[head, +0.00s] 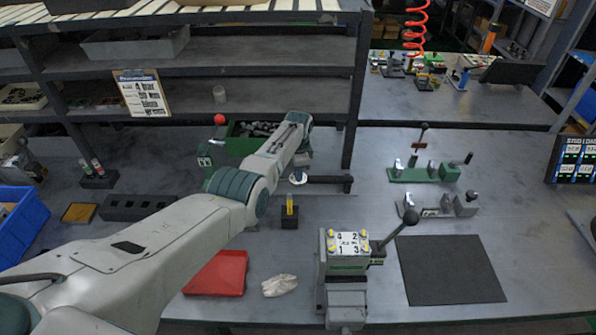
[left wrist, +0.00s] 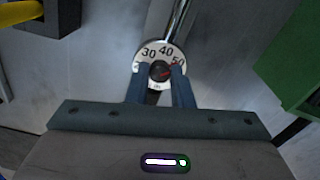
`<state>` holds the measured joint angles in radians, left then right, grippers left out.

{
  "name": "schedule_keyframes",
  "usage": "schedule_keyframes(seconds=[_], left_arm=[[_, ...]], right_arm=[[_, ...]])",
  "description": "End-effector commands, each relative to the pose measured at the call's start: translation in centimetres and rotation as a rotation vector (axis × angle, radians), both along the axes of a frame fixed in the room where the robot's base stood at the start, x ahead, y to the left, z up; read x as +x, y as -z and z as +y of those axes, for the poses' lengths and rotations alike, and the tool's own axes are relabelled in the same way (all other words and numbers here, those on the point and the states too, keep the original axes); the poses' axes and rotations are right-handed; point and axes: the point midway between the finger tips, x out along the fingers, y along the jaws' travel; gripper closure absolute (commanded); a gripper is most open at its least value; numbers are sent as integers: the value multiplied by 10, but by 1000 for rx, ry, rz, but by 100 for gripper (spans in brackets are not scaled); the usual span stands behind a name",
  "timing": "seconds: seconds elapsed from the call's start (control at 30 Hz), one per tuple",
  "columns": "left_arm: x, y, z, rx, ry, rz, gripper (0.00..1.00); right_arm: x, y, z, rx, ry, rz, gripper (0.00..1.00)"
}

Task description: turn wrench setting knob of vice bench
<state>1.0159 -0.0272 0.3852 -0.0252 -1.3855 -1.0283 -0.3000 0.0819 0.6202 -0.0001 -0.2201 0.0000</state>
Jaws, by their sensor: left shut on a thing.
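A silver shaft (left wrist: 179,18) runs up from the dial in the left wrist view. A dark bar (head: 330,180) lies right of the dial in the head view. My right gripper is not in view.
A small block with a yellow piece (head: 290,209) stands close in front of the dial. A vice with a numbered block and lever (head: 346,265) stands at the front. A green-based fixture (head: 425,173) is at right. A black mat (head: 450,269) is bare.

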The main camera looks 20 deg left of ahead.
Motion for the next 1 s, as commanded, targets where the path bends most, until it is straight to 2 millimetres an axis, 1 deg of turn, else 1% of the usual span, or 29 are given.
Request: schedule_keyframes(seconds=[0.4,0.43,0.53,0.83,1.0], left_arm=[[0,-1,0,1,8,-1,100],[0,-1,0,1,7,-1,78],[0,-1,0,1,7,-1,58],[0,-1,0,1,7,-1,58],[1,-13,0,0,7,-2,58]], right_arm=[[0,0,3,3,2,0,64],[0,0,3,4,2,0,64],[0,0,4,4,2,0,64],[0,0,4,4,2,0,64],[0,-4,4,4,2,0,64]])
